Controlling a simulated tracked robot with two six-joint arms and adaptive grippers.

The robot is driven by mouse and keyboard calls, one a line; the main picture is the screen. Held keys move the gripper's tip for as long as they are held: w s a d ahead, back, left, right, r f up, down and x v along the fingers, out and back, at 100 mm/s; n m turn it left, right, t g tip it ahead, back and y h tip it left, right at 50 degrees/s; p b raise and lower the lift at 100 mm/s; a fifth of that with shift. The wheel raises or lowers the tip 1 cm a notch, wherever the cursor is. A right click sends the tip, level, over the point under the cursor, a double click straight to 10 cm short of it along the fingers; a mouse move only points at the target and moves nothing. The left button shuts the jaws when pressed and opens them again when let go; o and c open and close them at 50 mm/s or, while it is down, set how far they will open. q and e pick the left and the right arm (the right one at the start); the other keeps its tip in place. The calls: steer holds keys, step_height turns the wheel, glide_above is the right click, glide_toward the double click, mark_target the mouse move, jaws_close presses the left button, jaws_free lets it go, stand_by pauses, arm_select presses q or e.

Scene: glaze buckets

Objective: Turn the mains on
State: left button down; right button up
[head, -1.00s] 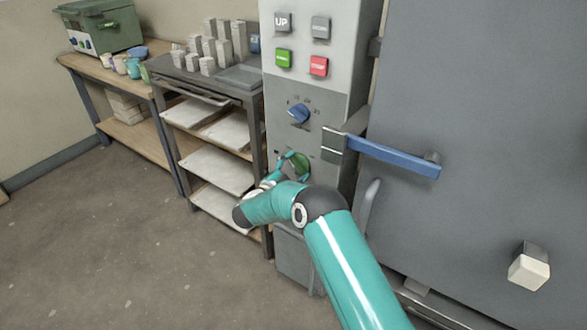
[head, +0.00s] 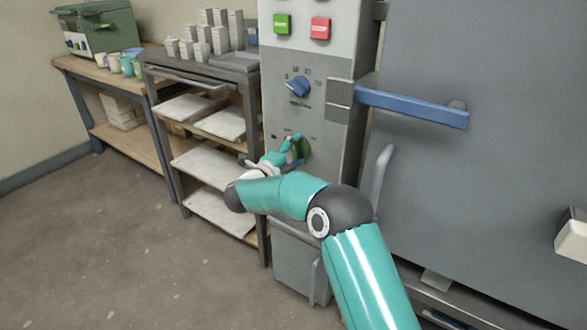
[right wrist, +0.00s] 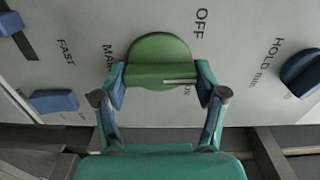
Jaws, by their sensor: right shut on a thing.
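The mains knob is a green dial (head: 304,149) with a raised grip bar, low on the grey control panel (head: 327,97). My right gripper (head: 293,147) is at it in the head view. In the right wrist view, the gripper (right wrist: 161,86) has one finger at each end of the bar of the green knob (right wrist: 158,52) and is shut on it. A pale line marks the bar's right end. The word OFF stands to the knob's upper right; lettering starting MAI is partly hidden at its left. My left gripper is out of view.
A blue dial (head: 298,87) and green and red buttons sit above the knob. A blue handle (head: 412,106) sticks out from the grey door at the right. A shelf rack (head: 207,75) stands close at the left. The floor (head: 120,240) at the front left is clear.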

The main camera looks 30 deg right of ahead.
steer(key=m+b, duration=0.2)
steer(key=b, duration=0.1)
steer(key=m+b, duration=0.3)
steer(key=b, duration=0.1)
steer(key=f+m+b, duration=0.1)
steer(key=m+b, duration=0.2)
steer(key=b, duration=0.1)
steer(key=shift+s+d, duration=0.1)
steer(key=shift+d, duration=0.15)
steer(key=shift+r+m+b, duration=0.15)
steer(key=shift+m+b, duration=0.75)
steer(key=shift+b, duration=0.15)
steer(key=shift+r, duration=0.1)
steer(key=o, duration=1.1)
steer(key=shift+o, duration=0.2)
steer(key=shift+a, duration=0.1)
steer(key=shift+a, duration=0.15)
